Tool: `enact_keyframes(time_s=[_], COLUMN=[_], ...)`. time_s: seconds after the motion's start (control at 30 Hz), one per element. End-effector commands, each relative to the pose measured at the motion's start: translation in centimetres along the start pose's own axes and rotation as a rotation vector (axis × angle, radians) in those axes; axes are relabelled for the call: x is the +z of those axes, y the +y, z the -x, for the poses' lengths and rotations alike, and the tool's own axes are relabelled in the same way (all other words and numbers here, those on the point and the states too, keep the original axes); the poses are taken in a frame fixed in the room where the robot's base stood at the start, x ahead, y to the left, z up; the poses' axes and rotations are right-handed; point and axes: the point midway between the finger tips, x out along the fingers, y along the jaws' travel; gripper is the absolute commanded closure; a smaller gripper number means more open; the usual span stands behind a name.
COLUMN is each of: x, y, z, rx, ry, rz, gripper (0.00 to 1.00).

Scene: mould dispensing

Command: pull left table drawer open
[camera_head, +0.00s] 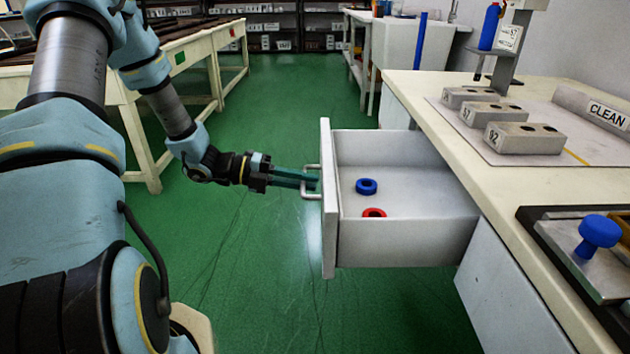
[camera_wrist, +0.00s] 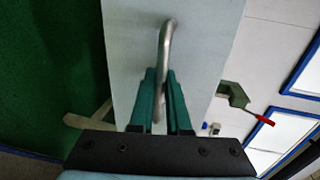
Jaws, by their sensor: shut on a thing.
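The drawer (camera_head: 400,240) of the table on the right stands pulled out, its inside in view. Its white front panel (camera_head: 328,215) faces left and carries a metal bar handle (camera_head: 305,190). My gripper (camera_head: 312,182) reaches in from the left and is shut on the handle. In the wrist view the handle (camera_wrist: 168,40) runs down between the two green fingers (camera_wrist: 165,105), with the drawer front (camera_wrist: 130,40) just beyond.
The table top (camera_head: 410,90) holds several grey moulds, among them one marked 92 (camera_head: 523,138), and a CLEAN sign (camera_head: 608,115). A device with a blue knob (camera_head: 600,232) sits at the near right. A long table (camera_head: 190,45) stands at the left. Green floor (camera_head: 260,290) is clear below the gripper.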

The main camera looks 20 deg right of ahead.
Motion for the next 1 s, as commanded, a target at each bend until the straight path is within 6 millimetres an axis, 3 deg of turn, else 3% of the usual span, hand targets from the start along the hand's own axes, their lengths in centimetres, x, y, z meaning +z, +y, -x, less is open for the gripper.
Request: enact_keyframes(time_s=[0.33, 0.37, 0.6, 0.87, 1.0], x=[0.0, 0.0, 0.0, 0.0, 0.1], y=[0.1, 0.1, 0.0, 0.0, 0.0], z=[0.1, 0.1, 0.1, 0.2, 1.3], rx=[0.000, 0.000, 0.000, 0.000, 0.001], ry=[0.001, 0.001, 0.001, 0.000, -0.003], rz=[0.000, 0.000, 0.000, 0.000, 0.000], gripper=[1.00, 0.83, 0.57, 0.57, 0.57])
